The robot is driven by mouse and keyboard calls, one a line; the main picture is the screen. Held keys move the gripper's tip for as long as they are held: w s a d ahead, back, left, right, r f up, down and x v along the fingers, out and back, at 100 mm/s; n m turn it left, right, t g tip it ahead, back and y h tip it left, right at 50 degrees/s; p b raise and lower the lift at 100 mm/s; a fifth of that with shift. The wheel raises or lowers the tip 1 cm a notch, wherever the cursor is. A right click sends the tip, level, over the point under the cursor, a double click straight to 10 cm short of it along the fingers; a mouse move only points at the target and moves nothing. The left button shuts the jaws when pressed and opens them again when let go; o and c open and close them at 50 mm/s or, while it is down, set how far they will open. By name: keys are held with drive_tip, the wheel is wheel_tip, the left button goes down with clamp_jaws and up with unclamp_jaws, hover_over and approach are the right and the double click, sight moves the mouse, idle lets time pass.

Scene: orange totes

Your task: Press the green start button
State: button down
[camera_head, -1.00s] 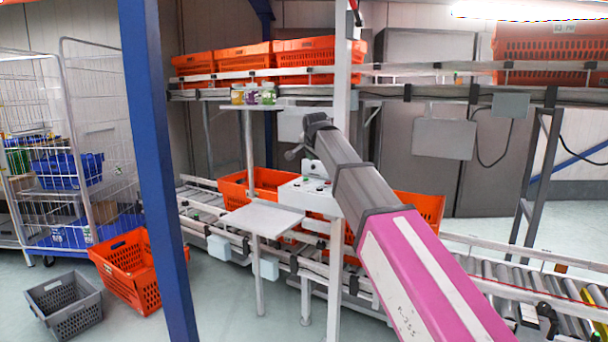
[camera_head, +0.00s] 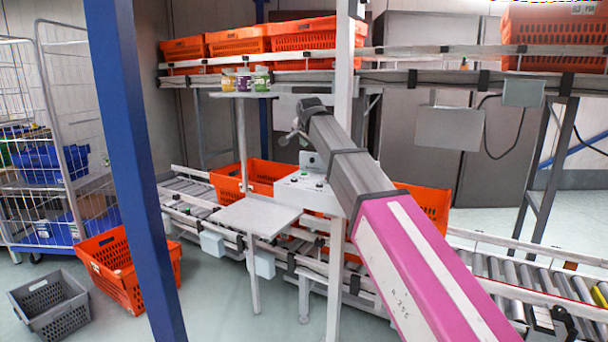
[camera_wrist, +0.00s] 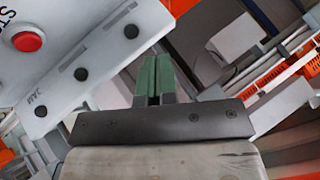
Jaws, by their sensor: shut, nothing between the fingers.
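The control box (camera_head: 308,196) is a pale panel with several small buttons, standing beside the conveyor in the head view. My gripper (camera_head: 288,139) is above and slightly left of the box. In the wrist view its two green fingers (camera_wrist: 158,78) are together with nothing between them. The panel (camera_wrist: 95,50) fills the upper left there, with a red button (camera_wrist: 27,41) and several black knobs. No green button shows in the wrist view, and the fingers appear apart from the panel.
A grey post (camera_head: 345,70) stands close to my arm. A small grey table (camera_head: 256,216) is left of the box. Orange totes (camera_head: 262,172) sit on the conveyor behind. A blue post (camera_head: 135,150) rises at left.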

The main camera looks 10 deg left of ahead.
sight(304, 175)
drive_tip(key=shift+f, duration=4.1)
drive_tip(key=shift+f, duration=0.4)
